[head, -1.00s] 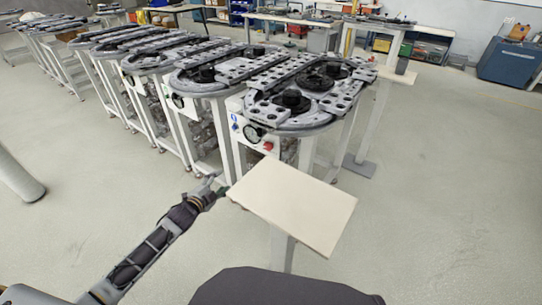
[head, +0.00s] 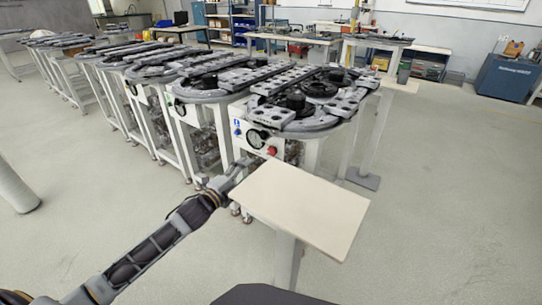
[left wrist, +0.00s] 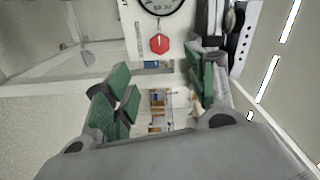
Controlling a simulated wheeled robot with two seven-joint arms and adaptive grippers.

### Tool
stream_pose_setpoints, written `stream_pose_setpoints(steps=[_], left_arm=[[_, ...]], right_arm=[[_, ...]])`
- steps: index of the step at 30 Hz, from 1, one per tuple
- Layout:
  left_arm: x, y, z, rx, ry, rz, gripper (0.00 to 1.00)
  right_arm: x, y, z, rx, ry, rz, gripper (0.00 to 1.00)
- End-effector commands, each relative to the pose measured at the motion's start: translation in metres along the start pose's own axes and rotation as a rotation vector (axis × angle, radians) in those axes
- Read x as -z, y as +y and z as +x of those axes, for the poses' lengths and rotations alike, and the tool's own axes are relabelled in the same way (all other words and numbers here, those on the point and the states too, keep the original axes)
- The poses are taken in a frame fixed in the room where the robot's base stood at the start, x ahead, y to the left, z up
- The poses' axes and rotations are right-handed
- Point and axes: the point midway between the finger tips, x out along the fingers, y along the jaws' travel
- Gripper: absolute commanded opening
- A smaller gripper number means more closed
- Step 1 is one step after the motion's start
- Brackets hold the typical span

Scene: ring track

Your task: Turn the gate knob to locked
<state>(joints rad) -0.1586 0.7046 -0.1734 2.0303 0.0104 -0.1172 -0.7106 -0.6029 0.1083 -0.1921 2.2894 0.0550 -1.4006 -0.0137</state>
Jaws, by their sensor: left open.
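A white control panel (head: 237,132) is on the near end of the closest ring-track table. It carries a black-rimmed round dial (head: 258,139) and a small red knob (head: 272,151) to its lower right. In the left wrist view the dial (left wrist: 160,4) is cut by the top edge, and the red knob (left wrist: 159,43) shows below it. I cannot tell which of them is the gate knob, or its setting. My left gripper (head: 242,166) is below and in front of the panel, apart from it. Its green-padded fingers (left wrist: 160,95) are open with nothing between them. My right gripper is not in view.
A small cream tabletop (head: 300,205) stands just right of my left gripper, close to it. The ring-track table (head: 315,122) bears black discs and grey rails. Similar tables line up to the left. The floor (head: 440,220) at right is clear.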

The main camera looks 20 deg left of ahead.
Motion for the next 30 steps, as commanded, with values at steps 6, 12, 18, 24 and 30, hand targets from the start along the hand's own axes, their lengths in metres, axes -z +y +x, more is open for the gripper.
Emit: stream_pose_setpoints(steps=[6,12,18,24,30], left_arm=[[0.000,0.000,0.000,-0.001,-0.001,0.000,0.56],[-0.001,0.000,0.003,0.000,-0.001,-0.001,0.56],[-0.001,0.000,0.011,0.001,-0.002,-0.001,0.56],[-0.001,0.000,0.022,0.001,-0.001,0.000,0.56],[-0.001,0.000,0.035,0.000,-0.001,0.000,0.56]], right_arm=[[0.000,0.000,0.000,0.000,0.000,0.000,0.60],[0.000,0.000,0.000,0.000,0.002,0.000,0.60],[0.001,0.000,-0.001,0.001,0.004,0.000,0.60],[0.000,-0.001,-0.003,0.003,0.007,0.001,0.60],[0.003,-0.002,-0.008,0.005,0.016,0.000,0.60]])
